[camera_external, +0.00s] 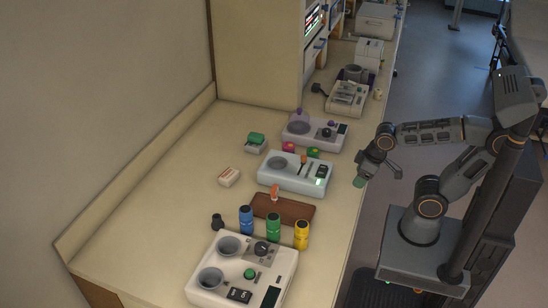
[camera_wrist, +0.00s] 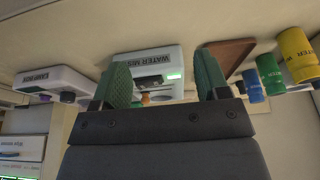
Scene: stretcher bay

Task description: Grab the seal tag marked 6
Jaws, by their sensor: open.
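No tag with a readable 6 shows in either view, so I cannot tell which piece is the seal tag. Small coloured pieces stand around the middle grey device (camera_external: 292,175): a pink one (camera_external: 288,147), a green one (camera_external: 313,152) and an orange one (camera_external: 303,160). Another orange piece (camera_external: 275,191) stands at the brown tray (camera_external: 297,212). My gripper (camera_external: 361,181) is open and empty, off the counter's right edge.
Blue (camera_external: 246,220), green (camera_external: 273,227) and yellow (camera_external: 302,235) cylinders stand before the tray. A larger white device (camera_external: 218,253) is at the front; another device (camera_external: 314,133) is behind. The counter's left part is clear.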

